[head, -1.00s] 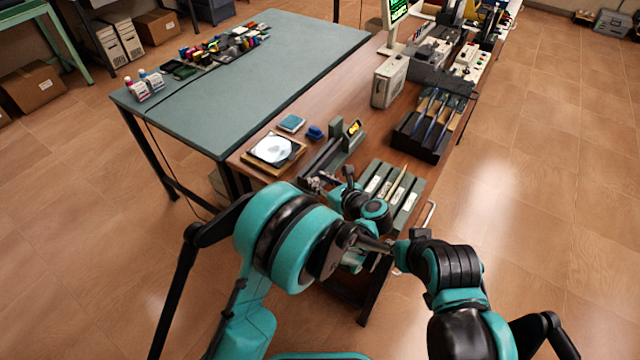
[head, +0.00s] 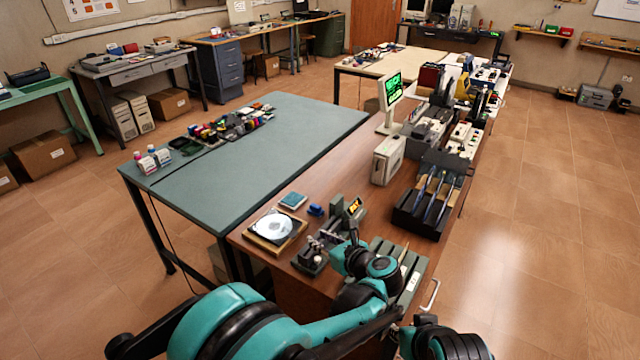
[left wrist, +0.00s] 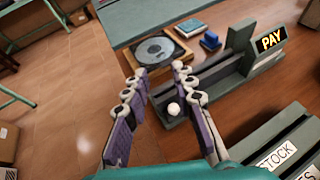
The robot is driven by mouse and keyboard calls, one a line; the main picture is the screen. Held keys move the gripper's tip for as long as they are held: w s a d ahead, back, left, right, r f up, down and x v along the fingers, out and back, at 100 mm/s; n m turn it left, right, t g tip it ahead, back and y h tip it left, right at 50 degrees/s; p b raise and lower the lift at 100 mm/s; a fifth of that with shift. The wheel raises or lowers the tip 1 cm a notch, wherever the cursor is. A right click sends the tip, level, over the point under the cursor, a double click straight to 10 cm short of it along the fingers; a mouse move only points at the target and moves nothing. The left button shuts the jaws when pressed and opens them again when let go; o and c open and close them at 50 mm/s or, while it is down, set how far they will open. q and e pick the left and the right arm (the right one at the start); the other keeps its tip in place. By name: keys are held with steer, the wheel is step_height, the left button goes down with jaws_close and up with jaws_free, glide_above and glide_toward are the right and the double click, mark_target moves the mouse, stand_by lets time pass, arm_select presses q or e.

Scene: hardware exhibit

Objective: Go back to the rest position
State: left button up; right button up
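My left gripper (head: 322,240) is above the near end of the brown wooden bench (head: 350,165), beside the dark green device with the yellow PAY display (head: 354,207). In the left wrist view its two jointed fingers (left wrist: 160,72) stand apart with nothing between them. A white ball-like knob (left wrist: 173,108) shows behind the right finger. The teal arm bends across the lower middle of the head view. Part of my right arm (head: 445,343) shows at the bottom edge; its gripper is not visible.
A slotted grey-green tray (left wrist: 305,133) with labels, one reading STOCK, lies close to the left gripper. A disc in a wooden tray (head: 254,238), a beige box (head: 388,160) and a dark rack (head: 408,222) stand on the bench. A green-topped table (head: 290,130) adjoins it. Floor at right is clear.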

arm_select(q)
steer(key=w+a+r+m+t+h, duration=0.1)
steer(key=w+a+r+m+t, duration=0.15)
steer(key=r, duration=0.35)
steer(key=w+a+r+m+t, duration=0.1)
steer(key=r+m+t, duration=0.15)
steer(key=r, duration=0.35)
steer(key=s+r+m+t+h, duration=0.1)
steer(key=s+r+m+h, duration=0.3)
steer(key=m, duration=0.7)
steer(key=s+r+m+t+h, duration=0.1)
steer(key=s+r+m+h, duration=0.2)
steer(key=r+m+h, duration=0.6)
steer(key=s+a+f+m+g+y, duration=0.2)
steer(key=s+a+f+m+g, duration=0.1)
steer(key=s+a+f+m, duration=0.2)
steer(key=s+a+f+m+g+y, duration=0.2)
steer(key=s+a+f+m+g, duration=0.2)
steer(key=s+f+m, duration=0.3)
steer(key=s+a+f+m+g+y, duration=0.2)
steer(key=s+a+f+m+g, duration=0.2)
steer(key=s+f, duration=0.6)
step_height(320, 180, down, 3)
steer(key=shift+s+a+r+m+y, duration=0.2)
steer(key=shift+s+a+m+y, duration=0.1)
steer(key=shift+a+m, duration=0.7)
